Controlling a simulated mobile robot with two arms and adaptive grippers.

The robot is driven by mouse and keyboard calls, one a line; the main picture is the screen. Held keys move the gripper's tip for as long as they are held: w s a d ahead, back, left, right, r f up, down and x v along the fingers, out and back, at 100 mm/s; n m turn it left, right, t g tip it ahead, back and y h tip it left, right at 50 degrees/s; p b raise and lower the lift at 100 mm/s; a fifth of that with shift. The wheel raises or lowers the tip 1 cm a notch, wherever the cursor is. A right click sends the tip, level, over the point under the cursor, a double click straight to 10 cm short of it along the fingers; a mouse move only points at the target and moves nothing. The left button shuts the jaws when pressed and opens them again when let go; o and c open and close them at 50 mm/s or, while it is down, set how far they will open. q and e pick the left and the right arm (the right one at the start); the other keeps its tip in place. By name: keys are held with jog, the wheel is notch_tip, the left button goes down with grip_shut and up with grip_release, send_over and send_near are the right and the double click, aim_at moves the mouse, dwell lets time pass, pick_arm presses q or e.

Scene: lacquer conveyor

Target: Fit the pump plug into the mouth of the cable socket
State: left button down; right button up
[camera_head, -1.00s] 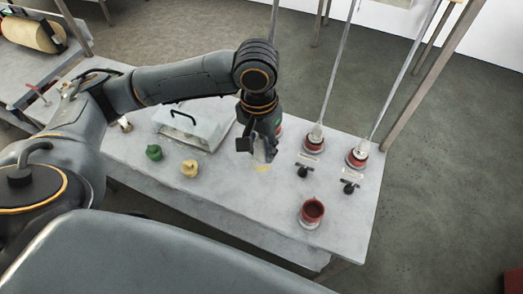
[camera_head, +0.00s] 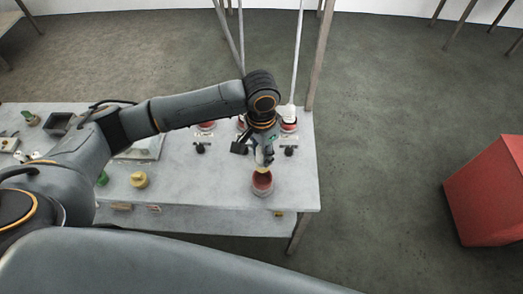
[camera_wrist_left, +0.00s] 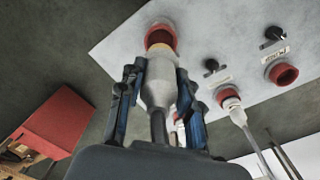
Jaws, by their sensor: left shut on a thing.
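My left gripper (camera_head: 264,154) is shut on the pump plug, a pale grey body with a yellow band, clear in the left wrist view (camera_wrist_left: 158,85). The red cable socket (camera_head: 262,188) stands near the table's front edge, its dark mouth facing up. The plug's yellow end is right at the socket's mouth in the head view. In the left wrist view the end overlaps the socket's red rim (camera_wrist_left: 163,30); I cannot tell whether it is inside or just above. The right gripper is not in view.
Behind stand red sockets with white plugs and cables (camera_head: 290,118), with black knobs (camera_head: 289,151) before them. A yellow plug (camera_head: 139,180) and a green plug (camera_head: 102,178) stand left on the grey table (camera_head: 205,180). A red box (camera_head: 490,190) is on the right.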

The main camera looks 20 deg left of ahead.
pick_arm(q)
jog(key=shift+r, duration=0.15)
jog(key=shift+s+p, duration=0.15)
jog(key=shift+p, duration=0.55)
jog(key=shift+f+b, duration=0.4)
jog(key=shift+f, duration=0.55)
jog(key=shift+f+b, duration=0.4)
jog(key=shift+f, duration=1.2)
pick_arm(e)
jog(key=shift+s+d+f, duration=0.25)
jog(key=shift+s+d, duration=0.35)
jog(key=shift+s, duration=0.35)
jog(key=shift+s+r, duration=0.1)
pick_arm(q)
jog(key=shift+p, duration=0.35)
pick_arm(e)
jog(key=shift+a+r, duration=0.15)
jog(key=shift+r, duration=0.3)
